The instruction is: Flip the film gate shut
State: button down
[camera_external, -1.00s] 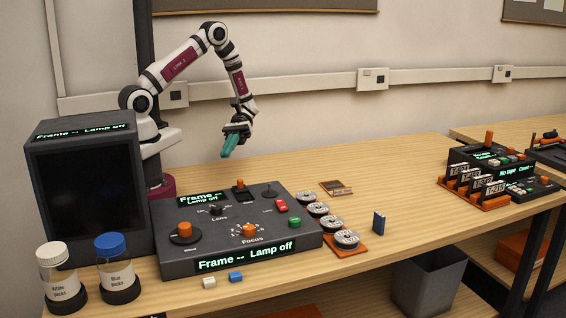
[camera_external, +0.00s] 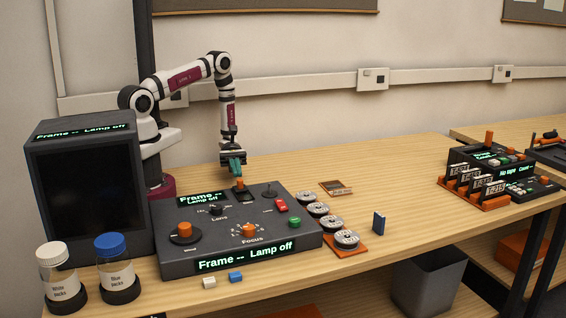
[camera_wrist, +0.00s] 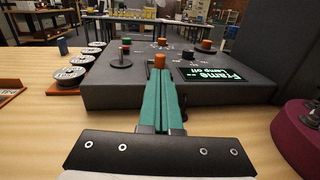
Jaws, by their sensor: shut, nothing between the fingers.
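A dark grey console (camera_external: 172,262) stands on the bench, its displays reading "Frame --" and "Lamp off". At its back edge is a small dark fitting with an orange knob (camera_external: 240,186), which looks like the film gate; its label is not readable, and I cannot tell how far it is open. My gripper (camera_external: 238,174) points down just above and behind this knob, with teal fingers shut and empty. In the wrist view the fingertips (camera_wrist: 160,76) are right by the orange knob (camera_wrist: 160,61) and partly hide the fitting. I cannot tell whether they touch.
A dark monitor box (camera_external: 85,195) stands left of the console. A black lever (camera_external: 269,189), a red switch (camera_external: 281,206) and a green knob (camera_external: 295,222) are on the console's right part. Several film reels (camera_external: 318,209) lie right of it.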

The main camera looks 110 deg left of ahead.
jog(key=x, duration=0.4)
jog(key=shift+d, duration=0.15)
jog(key=shift+w+a+x, duration=0.1)
jog(key=shift+w+x, duration=0.05)
jog(key=shift+x, duration=0.95)
jog(key=shift+w+a+x, duration=0.15)
jog(key=shift+x, duration=1)
jog(key=v, duration=1)
jog(key=shift+a, duration=0.25)
